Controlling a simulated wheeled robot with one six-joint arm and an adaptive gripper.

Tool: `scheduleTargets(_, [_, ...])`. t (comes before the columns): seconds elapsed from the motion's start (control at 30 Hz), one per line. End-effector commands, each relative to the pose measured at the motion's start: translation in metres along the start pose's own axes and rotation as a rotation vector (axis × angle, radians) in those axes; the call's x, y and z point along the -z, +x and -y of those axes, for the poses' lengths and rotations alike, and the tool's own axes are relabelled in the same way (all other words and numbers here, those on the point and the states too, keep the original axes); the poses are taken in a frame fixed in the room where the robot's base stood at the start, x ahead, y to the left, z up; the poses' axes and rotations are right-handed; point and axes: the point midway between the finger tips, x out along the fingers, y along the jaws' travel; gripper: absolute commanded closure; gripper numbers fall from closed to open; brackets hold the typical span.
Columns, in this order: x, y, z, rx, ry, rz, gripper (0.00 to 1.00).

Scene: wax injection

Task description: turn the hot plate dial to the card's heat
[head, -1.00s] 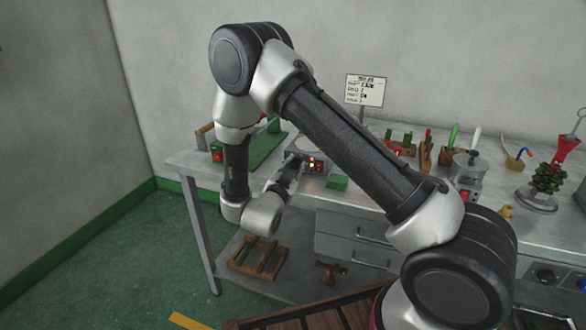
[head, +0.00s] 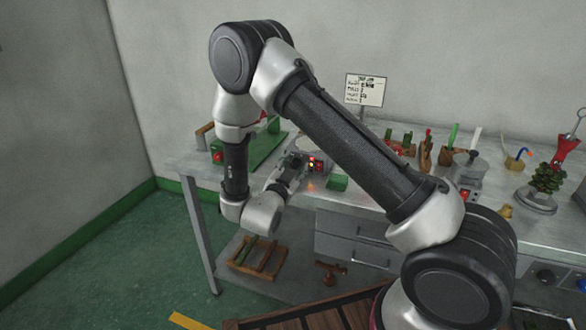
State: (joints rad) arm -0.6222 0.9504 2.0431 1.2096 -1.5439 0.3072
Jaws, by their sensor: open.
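The hot plate (head: 321,165) stands on the bench, mostly behind my arm, with small red and yellow lights on its front. Its dial is hidden or too small to make out. My gripper (head: 297,160) is open right at the front of the hot plate, left of the lights. I cannot tell whether it touches the dial. The white card (head: 365,90) stands on a post behind the bench; its handwritten lines are too small to read surely.
A green board (head: 262,149) is to the left. Wooden tool holders (head: 446,156), a pot (head: 470,165) and a green wax tree (head: 547,178) stand to the right. Drawers (head: 352,240) are below.

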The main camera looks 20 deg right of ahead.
Motion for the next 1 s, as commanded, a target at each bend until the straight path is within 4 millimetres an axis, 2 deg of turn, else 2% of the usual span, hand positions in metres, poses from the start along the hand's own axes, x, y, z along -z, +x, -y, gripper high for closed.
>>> scheduleTargets(0.33, [0.058,0.002,0.028,0.001,0.005,-0.002,0.52])
scheduleTargets(0.5, [0.080,0.002,0.038,0.000,0.004,-0.001,0.52])
scheduleTargets(0.67, [0.087,0.002,0.042,0.000,0.001,0.000,0.52])
scheduleTargets(1.0, [0.085,-0.003,0.047,0.013,0.000,0.006,0.51])
